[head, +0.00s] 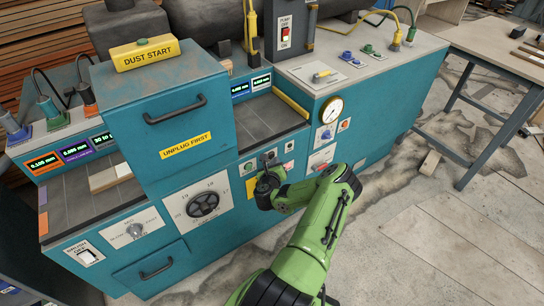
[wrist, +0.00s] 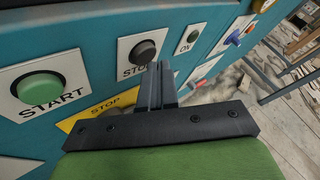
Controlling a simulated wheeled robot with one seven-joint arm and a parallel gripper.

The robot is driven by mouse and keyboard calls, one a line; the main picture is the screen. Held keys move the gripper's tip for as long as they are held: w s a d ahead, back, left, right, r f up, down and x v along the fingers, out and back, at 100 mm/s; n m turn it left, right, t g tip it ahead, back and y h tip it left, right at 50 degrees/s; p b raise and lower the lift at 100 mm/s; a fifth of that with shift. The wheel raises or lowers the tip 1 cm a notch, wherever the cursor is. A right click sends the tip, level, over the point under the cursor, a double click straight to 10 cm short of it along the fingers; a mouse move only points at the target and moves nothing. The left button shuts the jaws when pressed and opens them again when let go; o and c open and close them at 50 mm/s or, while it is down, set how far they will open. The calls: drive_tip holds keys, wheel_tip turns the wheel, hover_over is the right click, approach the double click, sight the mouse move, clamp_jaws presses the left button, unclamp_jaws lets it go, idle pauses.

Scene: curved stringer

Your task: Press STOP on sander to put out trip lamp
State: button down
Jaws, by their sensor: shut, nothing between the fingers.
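The sander (head: 225,180) is a teal machine with panels on its front. In the wrist view a dark grey round button (wrist: 143,53) sits on a white plate lettered STO, the rest covered by my fingers. A green START button (wrist: 40,87) is to its left. My gripper (wrist: 160,72) is shut and empty, its fingertips just below and right of the grey button; I cannot tell if they touch. In the head view my gripper (head: 268,163) hides most of that panel. I cannot pick out the trip lamp for certain.
A yellow plate reading STOP (wrist: 88,114) lies below the buttons. A small ON button (wrist: 193,36) and red and blue controls (wrist: 238,36) are to the right. A gauge (head: 331,110) is on the machine's right part.

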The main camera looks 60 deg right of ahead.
drive_tip(key=shift+w+d+p, duration=0.15)
drive_tip(key=shift+w+p, duration=0.25)
drive_tip(key=shift+p, duration=0.05)
idle(0.4)
idle(0.3)
drive_tip(key=shift+s+a+b, duration=0.35)
drive_tip(key=shift+s+b, duration=0.15)
drive_tip(key=shift+s, duration=0.25)
drive_tip(key=s+b, duration=0.1)
drive_tip(key=b, duration=0.1)
drive_tip(key=s+a+b, duration=0.1)
drive_tip(key=s+b, duration=0.1)
drive_tip(key=s+a+b, duration=0.1)
drive_tip(key=b, duration=0.1)
drive_tip(key=shift+s+a+b, duration=0.15)
drive_tip(key=shift+s+b, duration=0.05)
drive_tip(key=shift+b, duration=0.15)
